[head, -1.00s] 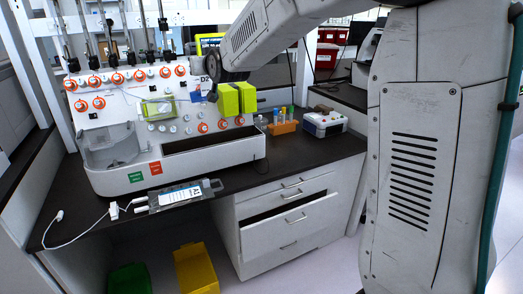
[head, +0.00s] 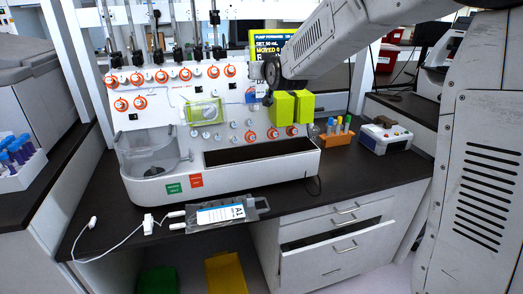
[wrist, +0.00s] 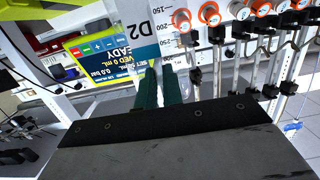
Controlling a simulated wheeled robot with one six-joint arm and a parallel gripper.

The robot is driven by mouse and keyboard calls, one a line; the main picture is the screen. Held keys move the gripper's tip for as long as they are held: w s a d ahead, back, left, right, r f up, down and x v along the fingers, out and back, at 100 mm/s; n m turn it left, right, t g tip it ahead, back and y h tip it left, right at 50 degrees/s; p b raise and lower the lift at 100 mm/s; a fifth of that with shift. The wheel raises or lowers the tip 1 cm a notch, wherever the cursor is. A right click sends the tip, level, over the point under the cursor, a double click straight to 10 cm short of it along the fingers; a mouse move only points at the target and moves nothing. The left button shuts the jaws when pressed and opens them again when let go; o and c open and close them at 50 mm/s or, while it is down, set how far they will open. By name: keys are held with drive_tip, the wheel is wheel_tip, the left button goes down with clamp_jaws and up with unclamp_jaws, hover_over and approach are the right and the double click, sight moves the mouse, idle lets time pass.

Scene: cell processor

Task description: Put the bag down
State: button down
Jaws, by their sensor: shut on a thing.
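My gripper (wrist: 161,84) shows in the wrist view as two dark green fingers close together, shut on a white bag (wrist: 143,38) marked D2 with a printed scale. The bag extends beyond the fingertips, in front of the machine's knobs and display. In the head view my arm reaches in from the upper right, and its dark wrist end (head: 270,74) is above the machine's front. The fingers are hard to make out there, and the bag is mostly hidden. Another clear bag (head: 222,213), labelled A1, lies flat on the counter with its tube trailing left.
The white cell processor (head: 215,165) with orange knobs stands on the dark counter (head: 345,190). A display (head: 268,38) is behind it. An orange tube rack (head: 338,138) and a small white device (head: 385,136) stand to its right. A drawer (head: 335,245) below is partly open.

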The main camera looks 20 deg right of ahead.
wheel_tip(320, 180, down, 25)
drive_tip(key=d, duration=0.1)
drive_tip(key=shift+d+f, duration=0.1)
idle(0.3)
drive_tip(key=c, duration=1.7)
unclamp_jaws()
drive_tip(key=shift+o, duration=0.8)
